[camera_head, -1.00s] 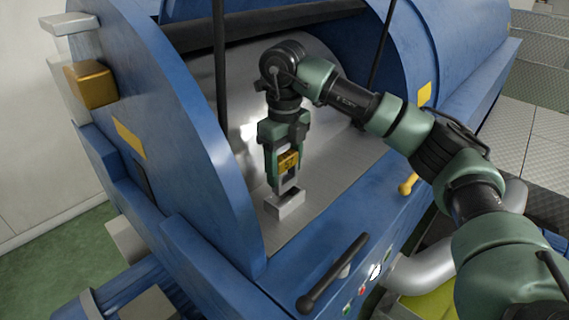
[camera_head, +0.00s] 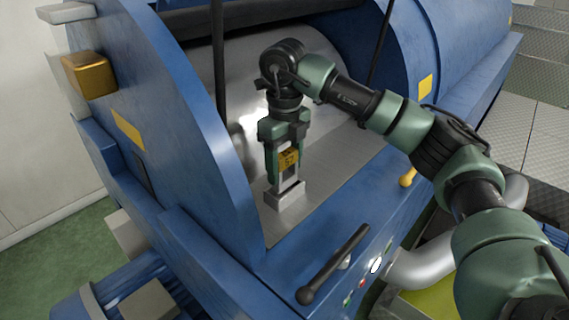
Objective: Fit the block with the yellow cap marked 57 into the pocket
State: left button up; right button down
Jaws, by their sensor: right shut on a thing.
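The block with the yellow cap (camera_head: 289,158) hangs upright in my right gripper (camera_head: 284,170), which points down with its fingers shut on it. The mark on the cap is small and blurred. The block's grey lower part runs down to the pocket, a small grey metal box (camera_head: 287,198) on the sloping metal plate. Its lower end meets the pocket's top opening, and the front wall hides how deep it sits. My left gripper is not in view.
The blue machine housing (camera_head: 190,130) curves close on the left, and a dark upright rod (camera_head: 218,60) stands behind. A black-handled lever (camera_head: 335,264) and a yellow knob (camera_head: 407,178) are on the front panel. The metal plate (camera_head: 335,165) right of the pocket is clear.

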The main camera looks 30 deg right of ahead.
aim_at(285, 153)
jog(key=shift+f+b, duration=1.1)
jog(key=shift+f, duration=0.5)
jog(key=shift+c, duration=1.9)
grip_release()
jog(key=shift+f, duration=0.1)
jog(key=shift+r, duration=0.4)
notch_tip(285, 153, up, 7)
jog(key=shift+r+b, duration=0.15)
jog(key=shift+b, duration=0.65)
jog(key=shift+s, duration=0.1)
